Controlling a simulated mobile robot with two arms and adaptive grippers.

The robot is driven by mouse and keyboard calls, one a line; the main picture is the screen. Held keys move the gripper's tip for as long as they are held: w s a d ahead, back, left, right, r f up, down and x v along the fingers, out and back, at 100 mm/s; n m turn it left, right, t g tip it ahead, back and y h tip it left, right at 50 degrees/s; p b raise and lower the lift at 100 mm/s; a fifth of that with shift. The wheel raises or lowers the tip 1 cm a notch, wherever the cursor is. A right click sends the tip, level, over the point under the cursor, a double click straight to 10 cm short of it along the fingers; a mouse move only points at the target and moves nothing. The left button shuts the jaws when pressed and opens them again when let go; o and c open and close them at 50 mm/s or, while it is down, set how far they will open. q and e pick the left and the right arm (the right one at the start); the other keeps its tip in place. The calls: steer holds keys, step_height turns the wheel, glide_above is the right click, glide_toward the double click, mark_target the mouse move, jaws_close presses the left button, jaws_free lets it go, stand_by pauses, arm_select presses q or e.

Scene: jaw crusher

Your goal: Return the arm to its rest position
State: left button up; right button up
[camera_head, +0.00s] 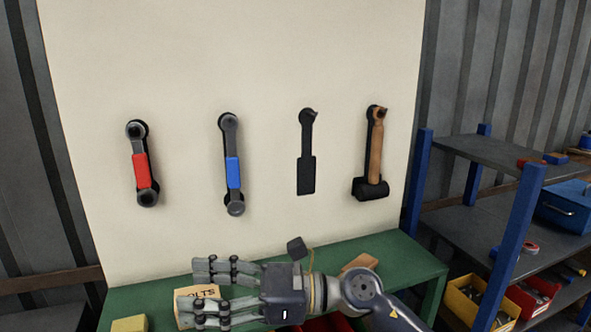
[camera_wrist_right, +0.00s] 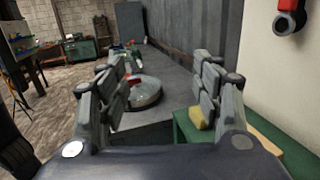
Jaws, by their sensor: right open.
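My right gripper (camera_head: 192,289) is at the lower middle of the head view, above the green bench, with its arm coming from the lower right. Its fingers point left and are spread apart. In the right wrist view the same gripper (camera_wrist_right: 160,90) is open, with nothing between its fingers. My left gripper is in neither view. A pale board (camera_head: 265,60) behind the bench carries a red-handled wrench (camera_head: 142,170), a blue-handled wrench (camera_head: 232,172), a black tool-shaped outline (camera_head: 306,165) and a wooden-handled hammer (camera_head: 375,155).
The green bench (camera_head: 405,262) lies under my right gripper. A box marked as bolts (camera_head: 185,292) is partly hidden behind the fingers. A yellow block (camera_head: 130,324) lies further left. A blue-posted shelf (camera_head: 520,225) with bins stands on the right.

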steer(key=w+d+r+m+t+h, duration=0.15)
steer(key=w+d+m+t, duration=0.35)
steer(key=m+t, duration=0.55)
steer(key=w+d+r+m+t, duration=0.2)
steer(key=d+m+t, duration=0.5)
steer(key=m, duration=0.6)
steer(key=d+f+m+t+h, duration=0.1)
steer(key=d+f+m+h, duration=1.45)
steer(key=f+m, duration=0.3)
steer(key=s+d+f+m+g+h, duration=0.1)
steer(key=s+d+f+m+g, duration=0.2)
steer(key=s+f, duration=0.3)
steer(key=s+d+f+m+g+h, duration=0.1)
steer(key=s+d+f+m+g, duration=0.1)
steer(key=s+f+m+g, duration=0.35)
steer(key=s+d+f+m+g, duration=0.1)
steer(key=s+f+g, duration=0.2)
steer(key=s+f, duration=0.35)
steer(key=s+d+f+m+g, duration=0.15)
steer(key=s+f, duration=0.25)
steer(key=s, duration=0.5)
step_height(320, 180, down, 25)
steer(key=s+g, duration=0.2)
steer(key=s+d+f+g, duration=0.1)
steer(key=s+d+f, duration=0.1)
steer(key=s+f, duration=1.4)
steer(key=shift+s+d+f+n, duration=0.15)
steer(key=shift+s+f+n, duration=0.25)
